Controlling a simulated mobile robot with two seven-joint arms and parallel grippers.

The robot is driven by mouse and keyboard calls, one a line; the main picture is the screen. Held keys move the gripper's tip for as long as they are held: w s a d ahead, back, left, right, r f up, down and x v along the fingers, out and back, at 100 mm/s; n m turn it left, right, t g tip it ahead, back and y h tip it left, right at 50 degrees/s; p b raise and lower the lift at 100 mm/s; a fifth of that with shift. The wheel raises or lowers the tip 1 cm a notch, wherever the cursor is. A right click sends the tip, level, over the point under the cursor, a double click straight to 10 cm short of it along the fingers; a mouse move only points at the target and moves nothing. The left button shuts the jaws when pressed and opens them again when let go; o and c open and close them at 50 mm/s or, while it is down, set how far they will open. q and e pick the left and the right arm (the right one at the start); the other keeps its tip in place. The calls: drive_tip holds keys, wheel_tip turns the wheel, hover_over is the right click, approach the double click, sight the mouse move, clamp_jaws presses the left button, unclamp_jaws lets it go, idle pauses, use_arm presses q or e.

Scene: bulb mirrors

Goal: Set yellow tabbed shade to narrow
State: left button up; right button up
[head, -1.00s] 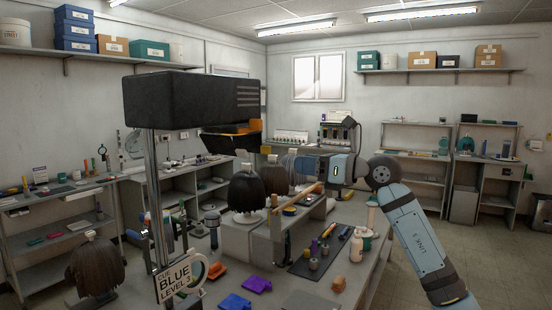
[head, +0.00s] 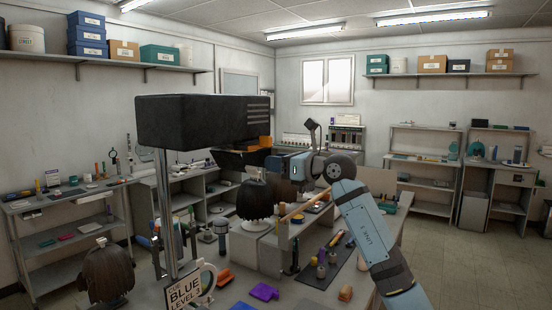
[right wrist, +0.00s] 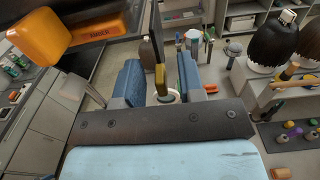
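In the right wrist view, a thin dark shade panel (right wrist: 157,35) stands nearly edge-on, with a yellow tab (right wrist: 160,79) at its lower end. My right gripper (right wrist: 160,88) is open, with its two blue fingers on either side of the tab and visible gaps between. I cannot tell how deep the tab sits between the fingertips. An orange block (right wrist: 85,35) on a dark panel is at the upper left, with small lettering I cannot read surely. In the head view, my right gripper (head: 280,165) is beside the dark panel below the black box (head: 205,121). My left gripper is not in view.
A sign (head: 185,290) reads "CUE BLUE LEVEL 3". Dark-haired wig heads (head: 256,200) stand on the grey bench, with another (head: 107,275) at lower left. Purple (head: 264,291) and orange (head: 223,276) pieces lie in front. Shelving lines the walls; floor at right is clear.

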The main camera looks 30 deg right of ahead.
drive_tip(key=shift+w+a, duration=0.15)
drive_tip(key=shift+w, duration=0.1)
clamp_jaws()
